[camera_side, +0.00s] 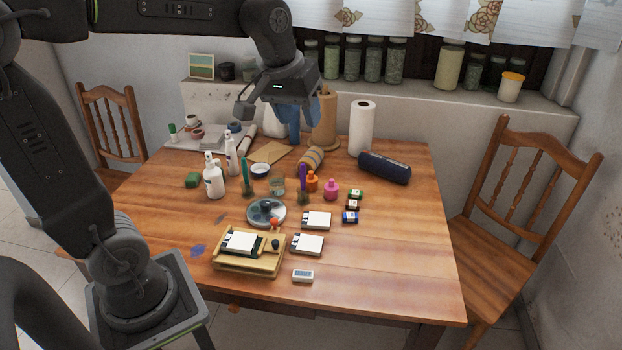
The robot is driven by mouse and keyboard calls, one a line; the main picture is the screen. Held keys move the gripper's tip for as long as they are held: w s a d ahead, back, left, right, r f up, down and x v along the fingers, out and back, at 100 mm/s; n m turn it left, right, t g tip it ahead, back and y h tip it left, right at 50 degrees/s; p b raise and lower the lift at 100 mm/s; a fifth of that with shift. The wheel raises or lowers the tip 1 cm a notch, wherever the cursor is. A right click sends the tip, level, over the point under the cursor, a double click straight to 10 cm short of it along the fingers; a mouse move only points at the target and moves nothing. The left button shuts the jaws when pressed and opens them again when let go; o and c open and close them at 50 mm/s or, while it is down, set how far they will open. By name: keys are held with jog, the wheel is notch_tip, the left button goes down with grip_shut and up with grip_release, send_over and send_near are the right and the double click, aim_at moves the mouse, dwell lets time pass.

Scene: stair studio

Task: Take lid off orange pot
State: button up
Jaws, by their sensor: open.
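The small orange pot (312,183) stands upright near the middle of the wooden table, with a narrower orange top that looks like its lid. The pot is too small in the view to make out the lid's edge. My gripper (277,112) is open and empty, high above the back of the table. It is well above and behind the orange pot, to its left, and touches nothing that I can see.
A pink pot (331,189) stands close at the orange pot's right. A purple upright item (302,175) is close at its left. The table's right side (410,240) is clear.

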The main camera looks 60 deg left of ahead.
jog(key=w+a+f+n+g, duration=0.2)
jog(key=w+a+f+n, duration=0.15)
jog(key=w+a, duration=0.55)
jog(key=n+g, duration=0.2)
jog(key=n, duration=0.7)
send_over(311, 172)
notch_tip(311, 172, down, 17)
jog(key=shift+h, duration=0.3)
jog(key=f, duration=0.8)
jog(key=shift+a+f, duration=0.15)
jog(key=shift+a, duration=0.25)
jog(key=shift+d+f, duration=0.2)
jog(key=shift+f, duration=1.2)
jog(key=shift+d+f, duration=0.15)
jog(key=shift+f, duration=1.2)
jog(key=shift+c, duration=0.5)
grip_shut()
